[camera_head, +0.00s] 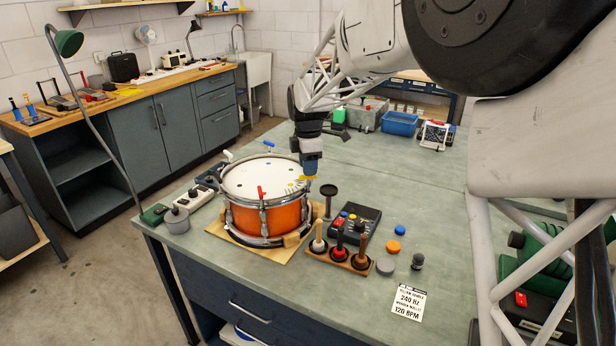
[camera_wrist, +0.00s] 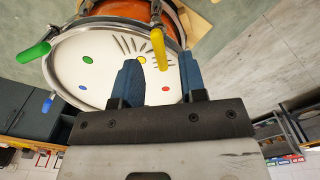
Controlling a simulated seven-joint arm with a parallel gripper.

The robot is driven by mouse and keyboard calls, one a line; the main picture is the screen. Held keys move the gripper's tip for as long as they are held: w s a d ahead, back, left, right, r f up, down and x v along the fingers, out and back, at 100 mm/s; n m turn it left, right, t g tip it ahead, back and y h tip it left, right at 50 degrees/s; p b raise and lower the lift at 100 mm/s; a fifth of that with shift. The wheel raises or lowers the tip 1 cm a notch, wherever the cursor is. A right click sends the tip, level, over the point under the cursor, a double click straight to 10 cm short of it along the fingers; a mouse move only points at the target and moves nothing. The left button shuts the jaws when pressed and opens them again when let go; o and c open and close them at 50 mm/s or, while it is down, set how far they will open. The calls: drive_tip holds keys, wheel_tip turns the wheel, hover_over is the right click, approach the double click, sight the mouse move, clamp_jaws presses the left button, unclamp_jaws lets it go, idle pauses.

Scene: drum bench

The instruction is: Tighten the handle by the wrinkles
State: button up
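The orange drum (camera_head: 268,216) stands on a wooden board, its white head (camera_head: 255,176) facing up with coloured dots. In the wrist view, dark wrinkles (camera_wrist: 129,46) fan across the head (camera_wrist: 100,60) by the yellow dot, near the yellow handle (camera_wrist: 159,48) on the rim. Green (camera_wrist: 33,53) and blue (camera_wrist: 47,105) handles sit elsewhere on the rim; a red handle (camera_head: 262,192) shows in the head view. My gripper (camera_head: 309,170) is above the rim at the yellow handle. In the wrist view its blue fingers (camera_wrist: 148,68) are apart; contact with the handle is unclear.
Right of the drum are a black control box (camera_head: 354,226), a wooden stand (camera_head: 338,257) with upright handled tools, and a dark round-topped post (camera_head: 329,192). A printed card (camera_head: 408,301) lies near the front edge. The bench behind the drum is mostly clear.

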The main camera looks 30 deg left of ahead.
sight(308, 181)
drive_tip(key=shift+f, duration=1.95)
drive_tip(key=shift+c, duration=0.3)
clamp_jaws()
